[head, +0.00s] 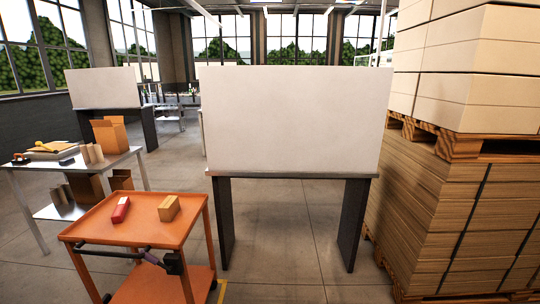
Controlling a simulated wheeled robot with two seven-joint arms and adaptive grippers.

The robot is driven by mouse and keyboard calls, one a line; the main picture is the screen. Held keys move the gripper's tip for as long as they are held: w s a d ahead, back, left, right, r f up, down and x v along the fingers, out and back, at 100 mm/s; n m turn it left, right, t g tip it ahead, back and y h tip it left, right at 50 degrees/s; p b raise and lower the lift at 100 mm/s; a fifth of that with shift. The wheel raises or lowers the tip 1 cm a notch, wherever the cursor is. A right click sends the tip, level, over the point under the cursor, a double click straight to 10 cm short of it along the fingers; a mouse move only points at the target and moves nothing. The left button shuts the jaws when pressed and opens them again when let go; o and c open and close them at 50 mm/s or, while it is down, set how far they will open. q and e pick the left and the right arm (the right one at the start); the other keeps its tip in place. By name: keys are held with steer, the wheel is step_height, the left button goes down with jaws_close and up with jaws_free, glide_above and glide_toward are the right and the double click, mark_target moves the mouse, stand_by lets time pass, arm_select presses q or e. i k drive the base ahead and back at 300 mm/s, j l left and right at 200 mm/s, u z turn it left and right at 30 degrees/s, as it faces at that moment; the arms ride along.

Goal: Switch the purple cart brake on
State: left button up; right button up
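An orange cart (100,230) stands at the lower left, with an upper tray and a lower shelf. A dark handle bar (105,250) runs along its near side. A small purplish piece (152,259) sits on the bar, beside a dark block (174,263) near the cart's right corner. This piece may be the brake; it is too small to tell whether it is on or off. No cart with a purple body is in view. Neither of my grippers is in view.
A red box (121,209) and a tan box (169,208) lie on the cart. A metal table (128,157) stands behind it on the left. A bench with a white panel (290,120) stands ahead. Stacked cardboard on pallets (440,210) blocks the right. Floor (290,270) right of the cart is clear.

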mark_target(154, 260)
steer(key=u, duration=1.35)
